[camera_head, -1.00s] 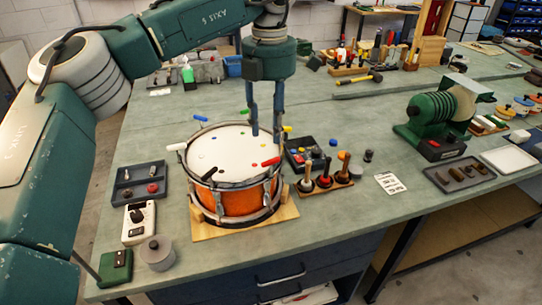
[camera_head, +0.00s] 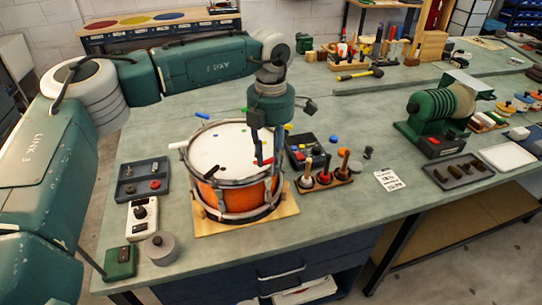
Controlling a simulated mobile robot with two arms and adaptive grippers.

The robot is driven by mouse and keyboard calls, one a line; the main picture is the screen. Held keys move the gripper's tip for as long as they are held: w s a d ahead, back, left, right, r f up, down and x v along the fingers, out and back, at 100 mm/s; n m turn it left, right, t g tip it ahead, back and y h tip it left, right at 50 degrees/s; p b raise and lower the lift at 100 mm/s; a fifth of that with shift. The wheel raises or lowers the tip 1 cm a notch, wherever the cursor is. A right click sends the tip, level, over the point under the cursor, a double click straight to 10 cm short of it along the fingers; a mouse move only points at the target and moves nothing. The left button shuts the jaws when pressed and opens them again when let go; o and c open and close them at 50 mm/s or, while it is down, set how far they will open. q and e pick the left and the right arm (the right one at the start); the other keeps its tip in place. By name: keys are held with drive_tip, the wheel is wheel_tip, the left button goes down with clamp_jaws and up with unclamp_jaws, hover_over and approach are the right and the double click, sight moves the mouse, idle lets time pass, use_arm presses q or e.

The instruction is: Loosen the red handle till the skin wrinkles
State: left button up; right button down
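The orange drum (camera_head: 228,196) stands on a wooden board (camera_head: 205,229), its pale skin (camera_head: 215,147) facing up. Coloured handles sit around its rim, among them a blue one (camera_head: 202,115), a white one (camera_head: 177,145) and a black one (camera_head: 210,172). The red handle (camera_head: 265,161) is at the rim's right side, partly hidden by my fingers. My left gripper (camera_head: 268,163) points down over it, fingers apart, with the tips at the red handle's height in the picture. I cannot tell whether they touch it. No wrinkles can be made out on the skin. My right gripper is out of view.
A dark tray with small parts (camera_head: 141,183) and a white meter (camera_head: 142,219) lie left of the drum. A rack of wooden-handled tools (camera_head: 325,180) and a dark box with coloured parts (camera_head: 305,150) stand close on the right. A green machine (camera_head: 437,120) stands farther right.

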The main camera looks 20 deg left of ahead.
use_arm(q)
clamp_jaws()
drive_tip(key=shift+f+n+b, duration=0.15)
drive_tip(key=shift+n+b, duration=0.65)
drive_tip(key=shift+n, duration=0.2)
drive_tip(key=n+b, duration=0.1)
drive_tip(key=n, duration=0.1)
drive_tip(key=shift+n, duration=0.3)
drive_tip(key=n+b, duration=0.2)
drive_tip(key=n, duration=0.2)
drive_tip(key=shift+s+n, duration=0.15)
drive_tip(key=shift+n, duration=0.25)
drive_tip(key=shift+r+n+b, duration=0.2)
drive_tip(key=shift+n+b, duration=0.1)
drive_tip(key=shift+o, duration=2.1)
unclamp_jaws()
